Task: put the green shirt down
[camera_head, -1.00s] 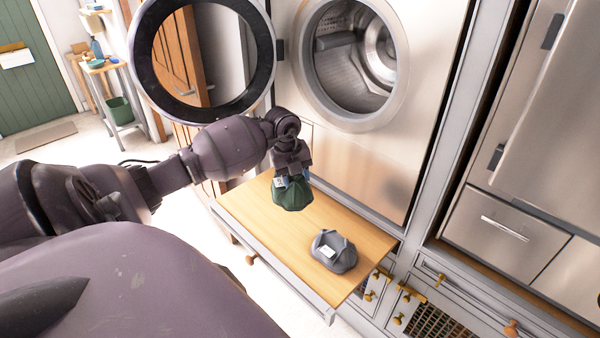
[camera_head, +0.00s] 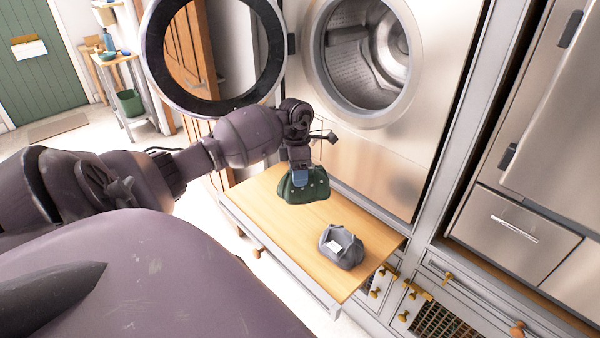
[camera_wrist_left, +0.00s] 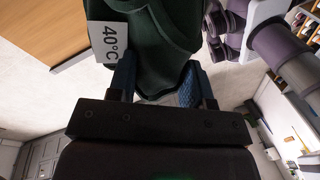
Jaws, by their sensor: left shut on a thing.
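The green shirt (camera_head: 304,187) is a dark green bundle at my left gripper (camera_head: 300,175), over the left part of the wooden pull-out shelf (camera_head: 262,213). My left gripper is shut on the shirt's top. In the left wrist view the shirt (camera_wrist_left: 150,40) fills the space between and beyond the blue fingertips (camera_wrist_left: 160,85), with a white "40°C" tag on it. I cannot tell whether its underside touches the shelf. My right gripper is not in view.
A grey bundled garment (camera_head: 342,247) with a white tag lies on the shelf's right part. The washing machine drum (camera_head: 365,55) stands open behind, its round door (camera_head: 155,50) swung left. Bare shelf lies in front of the bundles.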

